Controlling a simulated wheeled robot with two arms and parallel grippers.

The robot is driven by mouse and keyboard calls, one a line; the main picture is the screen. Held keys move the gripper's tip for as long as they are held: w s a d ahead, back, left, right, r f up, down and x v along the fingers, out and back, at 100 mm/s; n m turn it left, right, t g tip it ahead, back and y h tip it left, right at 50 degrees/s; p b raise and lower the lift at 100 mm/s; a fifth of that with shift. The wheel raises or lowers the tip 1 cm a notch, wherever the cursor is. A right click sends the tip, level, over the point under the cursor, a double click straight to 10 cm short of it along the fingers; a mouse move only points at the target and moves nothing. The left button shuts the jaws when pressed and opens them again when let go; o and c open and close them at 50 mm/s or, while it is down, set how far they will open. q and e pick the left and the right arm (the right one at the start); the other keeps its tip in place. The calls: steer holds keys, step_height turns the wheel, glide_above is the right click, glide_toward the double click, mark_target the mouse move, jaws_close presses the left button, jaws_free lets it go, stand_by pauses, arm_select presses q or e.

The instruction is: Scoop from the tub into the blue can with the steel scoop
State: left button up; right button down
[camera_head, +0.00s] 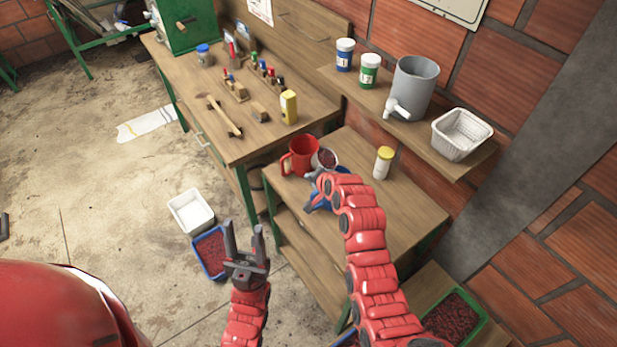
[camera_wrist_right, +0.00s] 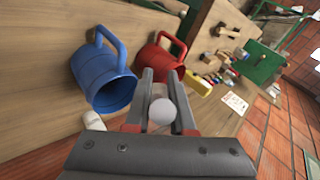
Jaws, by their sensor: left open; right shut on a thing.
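My right gripper (camera_head: 320,182) is over the lower bench, shut on the steel scoop (camera_head: 326,158). The scoop's round bowl holds dark red stuff; in the right wrist view a pale rounded part of it (camera_wrist_right: 161,112) shows between the fingers. The blue can (camera_head: 318,203) stands on the bench, mostly hidden behind my right gripper and arm; its handle and mouth show in the right wrist view (camera_wrist_right: 106,78). A blue-rimmed tub (camera_head: 196,262) of dark red stuff is on the floor. A green-rimmed tub (camera_head: 476,298) is at lower right. My left gripper (camera_head: 243,240) is open and empty.
A red can (camera_head: 303,153) is close beside the scoop. A yellow-capped jar (camera_head: 383,163) stands to the right. A white tub (camera_head: 190,212) is on the floor. The shelf above holds a grey container (camera_head: 414,85) and a white basket (camera_head: 460,137). The bench's right part is clear.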

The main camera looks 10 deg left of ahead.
steer(key=shift+s+d+m+t+y, duration=0.1)
steer(key=shift+d+m+t+y, duration=0.5)
steer(key=shift+y, duration=0.6)
steer(key=shift+s+d+y, duration=0.1)
steer(key=shift+d+y, duration=0.15)
steer(key=shift+y, duration=0.15)
steer(key=d+m+t+y+b, duration=0.2)
steer(key=b, duration=0.8)
steer(key=d+m+t+y+b, duration=0.1)
steer(key=m+t+y+b, duration=0.1)
steer(key=b, duration=0.9)
steer(key=s+d+m+t+y+b, duration=0.1)
steer(key=d+m+t+y+b, duration=0.1)
steer(key=b, duration=0.9)
steer(key=shift+d+r+m+t+y, duration=0.1)
steer(key=shift+d+m+t+y, duration=0.1)
steer(key=shift+t+y, duration=0.35)
steer(key=shift+d+r+m+t+y, duration=0.15)
steer(key=shift+t+y, duration=0.2)
steer(key=shift+y, duration=0.3)
steer(key=shift+d+f, duration=0.1)
